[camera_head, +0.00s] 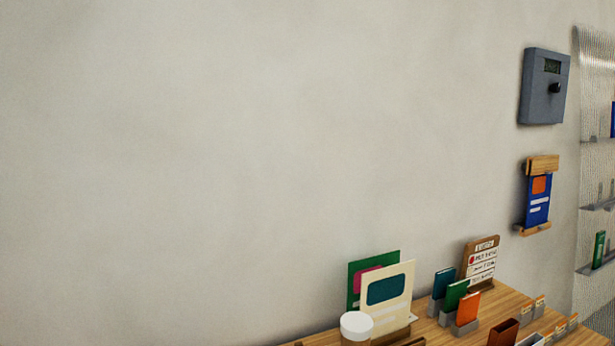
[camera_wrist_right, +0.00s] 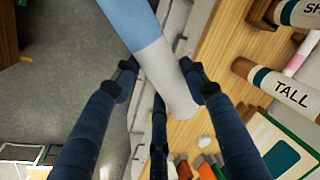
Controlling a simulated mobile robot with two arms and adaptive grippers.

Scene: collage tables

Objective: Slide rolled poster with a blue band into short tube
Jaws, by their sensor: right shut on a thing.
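The rolled poster with a blue band (camera_wrist_right: 150,50) is in the right wrist view, white at its near end and light blue toward the top edge. My right gripper (camera_wrist_right: 160,76) is shut on it, with dark fingers on both sides of the white part. The roll lies slantwise in the view, and its upper end is cut off by the frame. The short tube (camera_wrist_right: 297,12), lettered "SH", is partly visible at the top right, apart from the roll. My left gripper is in neither view.
A tube lettered "TALL" (camera_wrist_right: 284,87) lies below the short tube in the right wrist view. The head view shows standing cards (camera_head: 388,292), a white-topped cylinder (camera_head: 356,326) and small coloured booklets (camera_head: 467,308) on the wooden table. The wall at left is bare.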

